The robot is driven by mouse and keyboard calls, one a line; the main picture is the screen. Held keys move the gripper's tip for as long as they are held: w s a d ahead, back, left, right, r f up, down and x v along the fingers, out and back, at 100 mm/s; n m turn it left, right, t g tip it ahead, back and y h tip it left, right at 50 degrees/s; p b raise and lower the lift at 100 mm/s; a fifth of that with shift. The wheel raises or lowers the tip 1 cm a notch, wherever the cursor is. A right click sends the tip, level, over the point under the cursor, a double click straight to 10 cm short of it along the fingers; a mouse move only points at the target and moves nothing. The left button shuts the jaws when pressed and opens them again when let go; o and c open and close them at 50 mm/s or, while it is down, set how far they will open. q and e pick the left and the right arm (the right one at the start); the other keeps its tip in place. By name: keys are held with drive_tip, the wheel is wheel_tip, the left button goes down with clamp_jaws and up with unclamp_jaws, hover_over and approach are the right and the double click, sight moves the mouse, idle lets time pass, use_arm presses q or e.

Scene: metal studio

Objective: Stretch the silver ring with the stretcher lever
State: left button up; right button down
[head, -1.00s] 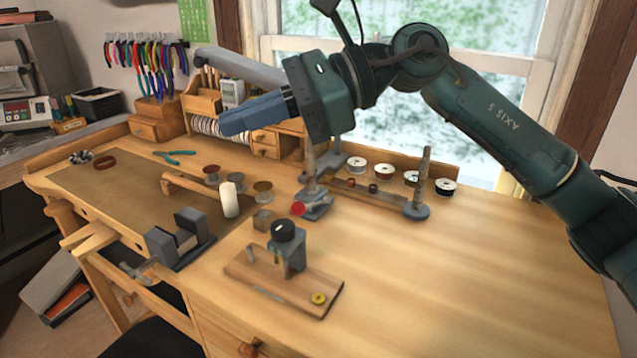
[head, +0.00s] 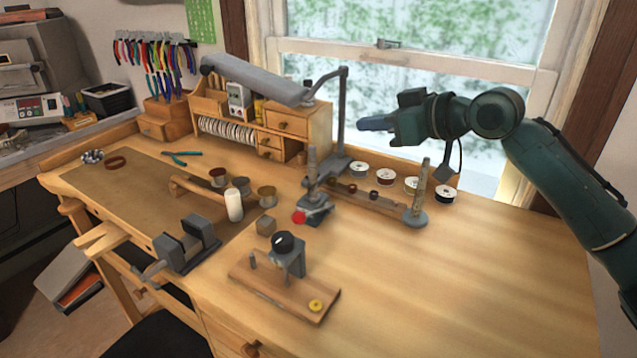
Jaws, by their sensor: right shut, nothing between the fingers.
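A grey stretcher (head: 313,190) with an upright tapered post stands on the bench right of centre. A lever with a red tip (head: 299,217) sits low at its front left. I cannot make out the silver ring; it may be too small to tell at this distance. My right gripper (head: 366,124) has blue fingers, shut and empty, pointing left. It is in the air in front of the window, above and to the right of the stretcher, clear of it. My left gripper is not in view.
A wooden stand with a black-knobbed press (head: 284,245) is in front. A tapered mandrel (head: 420,190) and several wire spools (head: 387,177) are right. A lamp (head: 258,82) arches behind. The right bench top is clear.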

drive_tip(key=s+f+m+g, duration=0.1)
drive_tip(key=s+f+g, duration=0.3)
drive_tip(key=s+g, duration=0.25)
drive_tip(key=p, duration=0.3)
hover_over(315, 212)
drive_tip(key=s+d, duration=0.1)
drive_tip(key=s, duration=0.2)
wheel_tip(315, 212, down, 5)
drive_tip(key=shift+s+a+f+t+y, duration=0.15)
drive_tip(key=shift+s+f, duration=0.05)
drive_tip(key=shift+f, duration=0.4)
drive_tip(key=shift+s+a+f+t+y, duration=0.1)
drive_tip(key=shift+s+a+f+t, duration=0.1)
drive_tip(key=shift+f, duration=0.35)
drive_tip(key=shift+s+a+f+t+y, duration=0.1)
drive_tip(key=shift+s+a+f+y, duration=0.05)
drive_tip(key=shift+f, duration=0.45)
